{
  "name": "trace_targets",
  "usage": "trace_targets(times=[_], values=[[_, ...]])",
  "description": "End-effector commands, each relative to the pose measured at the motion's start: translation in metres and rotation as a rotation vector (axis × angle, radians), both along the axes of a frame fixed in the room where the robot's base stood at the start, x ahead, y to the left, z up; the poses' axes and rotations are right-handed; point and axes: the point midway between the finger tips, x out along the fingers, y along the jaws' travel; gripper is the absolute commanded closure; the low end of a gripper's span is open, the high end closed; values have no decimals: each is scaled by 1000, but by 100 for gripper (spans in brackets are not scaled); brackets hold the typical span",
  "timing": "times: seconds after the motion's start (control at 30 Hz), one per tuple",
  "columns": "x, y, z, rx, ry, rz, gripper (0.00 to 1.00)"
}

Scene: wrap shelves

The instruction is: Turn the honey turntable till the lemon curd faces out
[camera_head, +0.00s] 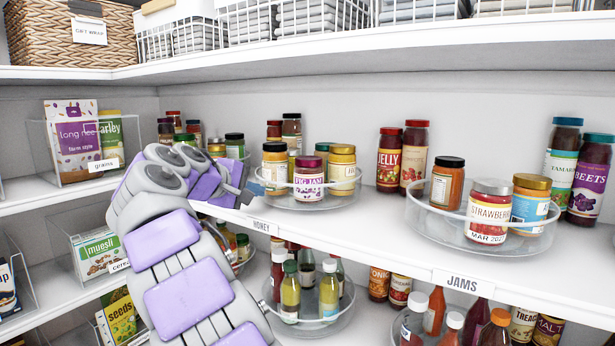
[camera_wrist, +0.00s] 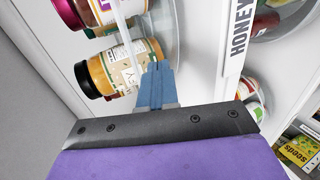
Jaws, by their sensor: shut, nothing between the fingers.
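The honey turntable (camera_head: 340,202) is a clear round tray on the middle shelf, behind and right of the HONEY label (camera_head: 261,227). A purple-lidded fig jam jar (camera_head: 309,180) is at its front. A black-lidded amber jar (camera_head: 274,165) stands at its left and a yellow-lidded jar (camera_head: 342,167) at its right. More jars behind are partly hidden. I cannot read lemon curd on any label. My gripper (camera_head: 247,196) is shut and empty at the turntable's left. In the wrist view its blue fingers (camera_wrist: 155,72) point at the clear rim (camera_wrist: 181,32), near the amber jar (camera_wrist: 112,67); contact is unclear.
The jams turntable (camera_head: 445,232) stands to the right, with red jelly jars (camera_head: 389,160) between. Another jar group (camera_head: 234,146) is partly behind my arm. The shelf edge (camera_head: 370,250) runs in front, and bottles on turntables (camera_head: 311,328) fill the shelf below.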

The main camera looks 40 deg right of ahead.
Motion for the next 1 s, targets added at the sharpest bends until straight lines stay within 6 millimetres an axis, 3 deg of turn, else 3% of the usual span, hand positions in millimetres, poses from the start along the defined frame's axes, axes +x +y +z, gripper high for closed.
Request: trace_targets(times=[1.0], values=[[-21,-7,0,1,0,1,100]])
